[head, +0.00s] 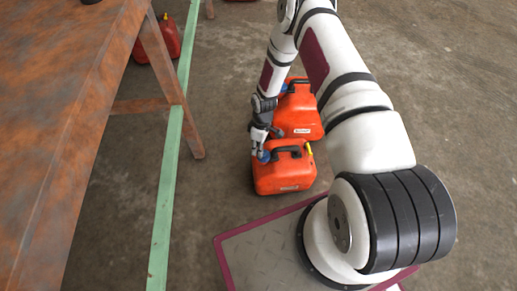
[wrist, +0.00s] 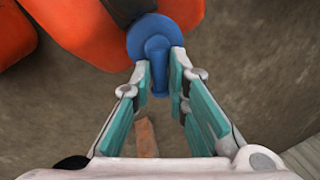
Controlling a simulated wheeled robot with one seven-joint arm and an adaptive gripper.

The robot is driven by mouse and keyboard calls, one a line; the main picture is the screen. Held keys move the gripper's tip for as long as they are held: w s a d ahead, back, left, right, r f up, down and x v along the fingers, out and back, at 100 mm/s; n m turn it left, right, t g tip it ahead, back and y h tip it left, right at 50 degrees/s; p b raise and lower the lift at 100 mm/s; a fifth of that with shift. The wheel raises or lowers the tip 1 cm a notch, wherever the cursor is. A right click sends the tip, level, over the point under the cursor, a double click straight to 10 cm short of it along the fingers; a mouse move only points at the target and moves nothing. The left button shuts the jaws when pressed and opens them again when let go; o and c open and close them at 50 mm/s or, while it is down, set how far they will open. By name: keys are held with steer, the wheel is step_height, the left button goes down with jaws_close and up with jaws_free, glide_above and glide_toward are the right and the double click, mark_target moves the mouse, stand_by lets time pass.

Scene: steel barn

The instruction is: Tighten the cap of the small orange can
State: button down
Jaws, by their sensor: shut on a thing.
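Two orange cans stand on the floor, one behind the other. The nearer orange can (head: 285,178) has a dark handle, a yellow piece at its right and a blue cap (head: 264,157) at its left. My gripper (head: 257,152) reaches down to the nearer can's cap. In the wrist view, my gripper (wrist: 160,75) is shut on the raised grip of the blue cap (wrist: 149,33), at the edge of the orange body (wrist: 85,25). The threads are hidden.
A rusty brown table (head: 60,110) stands at the left, its leg (head: 172,85) near the cans. A red can (head: 160,42) sits farther back. Bare concrete floor (head: 450,120) is open at the right.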

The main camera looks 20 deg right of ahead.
steer(key=shift+w+d+m+t, duration=0.15)
steer(key=shift+d+m, duration=0.15)
steer(key=shift+m, duration=0.75)
steer(key=shift+s+d+m+t, duration=0.15)
steer(key=shift+d+m, duration=0.15)
steer(key=shift+m, duration=0.75)
steer(key=shift+w+d+m, duration=0.1)
steer(key=shift+w+m, duration=0.05)
steer(key=shift+m, duration=0.55)
steer(key=shift+m+y, duration=0.3)
steer(key=shift+d+m+t, duration=0.25)
steer(key=shift+m+t, duration=0.15)
steer(key=shift+m, duration=1.1)
steer(key=shift+d+m+t, duration=0.25)
steer(key=shift+m+t, duration=0.15)
steer(key=shift+m, duration=1.1)
steer(key=c, duration=1.6)
jaws_free()
step_height(320, 180, up, 12)
steer(key=d, duration=0.2)
steer(key=shift+s+f, duration=0.15)
steer(key=shift+s, duration=0.25)
